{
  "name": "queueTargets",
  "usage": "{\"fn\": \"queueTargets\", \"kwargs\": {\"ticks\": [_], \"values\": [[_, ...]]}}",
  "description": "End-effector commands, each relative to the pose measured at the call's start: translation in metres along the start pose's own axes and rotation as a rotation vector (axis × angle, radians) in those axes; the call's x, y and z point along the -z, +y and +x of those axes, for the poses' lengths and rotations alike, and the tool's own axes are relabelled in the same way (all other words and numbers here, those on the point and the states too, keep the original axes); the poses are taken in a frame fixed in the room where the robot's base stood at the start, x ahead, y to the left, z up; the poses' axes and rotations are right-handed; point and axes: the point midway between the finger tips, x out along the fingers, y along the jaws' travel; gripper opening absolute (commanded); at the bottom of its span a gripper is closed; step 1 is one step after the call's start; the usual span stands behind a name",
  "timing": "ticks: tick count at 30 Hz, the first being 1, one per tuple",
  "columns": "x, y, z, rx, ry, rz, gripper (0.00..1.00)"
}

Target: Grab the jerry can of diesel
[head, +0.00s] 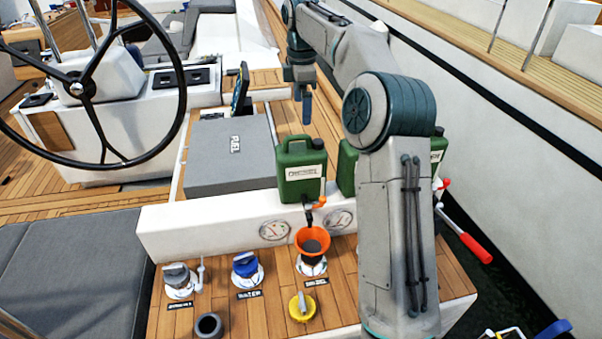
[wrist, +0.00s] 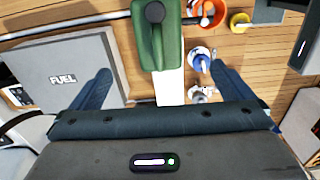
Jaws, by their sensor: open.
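A green jerry can (head: 301,172) with a dark cap and a pale label stands upright on the white ledge; I cannot read the label for certain. A second green can (head: 347,168) stands to its right, mostly hidden behind my arm. My gripper (head: 304,112) hangs above and slightly behind the first can in the head view, open and empty. In the wrist view a green can (wrist: 172,48) lies ahead between the open fingers of the gripper (wrist: 160,70), beyond their tips, apart from them.
A grey box marked FUEL (head: 232,152) sits left of the can. An orange funnel (head: 313,241) stands in a deck filler in front, with blue (head: 245,264) and grey (head: 176,275) caps leftward and a yellow cap (head: 301,306) nearer. A red-handled lever (head: 475,246) sticks out right.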

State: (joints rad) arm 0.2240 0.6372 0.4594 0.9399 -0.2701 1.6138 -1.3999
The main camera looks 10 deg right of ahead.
Motion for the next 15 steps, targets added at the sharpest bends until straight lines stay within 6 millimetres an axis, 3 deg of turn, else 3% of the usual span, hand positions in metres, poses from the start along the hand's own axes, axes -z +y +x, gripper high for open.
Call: {"fn": "queueTargets", "kwargs": {"ticks": [5,15], "values": [[-0.001,0.002,0.02,0.005,0.002,-0.011,1.0],[-0.001,0.002,0.077,0.004,0.002,-0.009,1.0]]}}
